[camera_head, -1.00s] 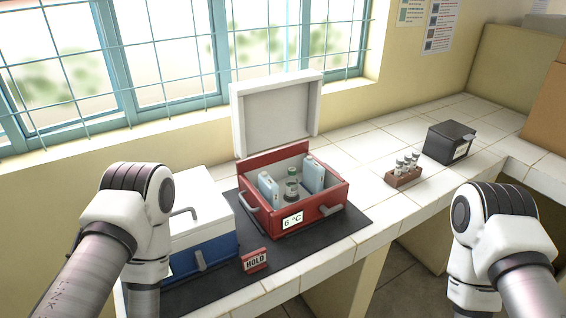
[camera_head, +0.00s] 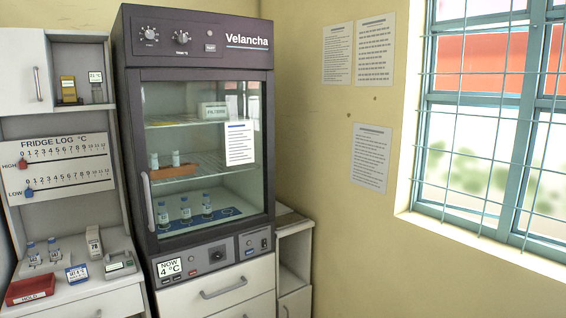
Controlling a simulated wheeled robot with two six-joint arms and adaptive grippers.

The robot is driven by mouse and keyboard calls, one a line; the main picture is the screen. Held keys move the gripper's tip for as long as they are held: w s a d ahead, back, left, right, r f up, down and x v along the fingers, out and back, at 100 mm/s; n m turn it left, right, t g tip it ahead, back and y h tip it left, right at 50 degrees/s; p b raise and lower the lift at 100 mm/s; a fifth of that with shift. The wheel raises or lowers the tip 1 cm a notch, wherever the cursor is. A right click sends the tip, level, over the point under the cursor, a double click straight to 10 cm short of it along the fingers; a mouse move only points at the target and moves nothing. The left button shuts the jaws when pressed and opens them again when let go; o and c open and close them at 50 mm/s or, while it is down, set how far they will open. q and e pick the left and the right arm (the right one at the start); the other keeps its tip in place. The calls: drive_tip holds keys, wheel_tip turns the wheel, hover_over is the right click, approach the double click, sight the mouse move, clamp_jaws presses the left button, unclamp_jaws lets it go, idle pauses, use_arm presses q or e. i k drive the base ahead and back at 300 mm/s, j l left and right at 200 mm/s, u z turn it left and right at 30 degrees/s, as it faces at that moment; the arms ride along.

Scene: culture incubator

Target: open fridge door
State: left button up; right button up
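The fridge (camera_head: 198,60) is a dark grey cabinet labelled Velancha, standing left of the middle of the head view. Its glass door (camera_head: 215,135) is closed. A light vertical door handle (camera_head: 148,201) is on the door's left edge. Through the glass, several vials (camera_head: 185,208) stand on the bottom shelf, and an orange rack (camera_head: 172,171) with vials sits on the middle shelf. Neither of my grippers is in view.
Left of the fridge is a white counter (camera_head: 95,290) with vials, a red HOLD tray (camera_head: 30,290) and small devices. A FRIDGE LOG board (camera_head: 58,165) hangs above it. A low white cabinet (camera_head: 294,262) stands right of the fridge. A barred window (camera_head: 490,130) is at the right.

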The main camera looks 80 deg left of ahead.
sight(239, 136)
drive_tip(key=u, duration=3.2)
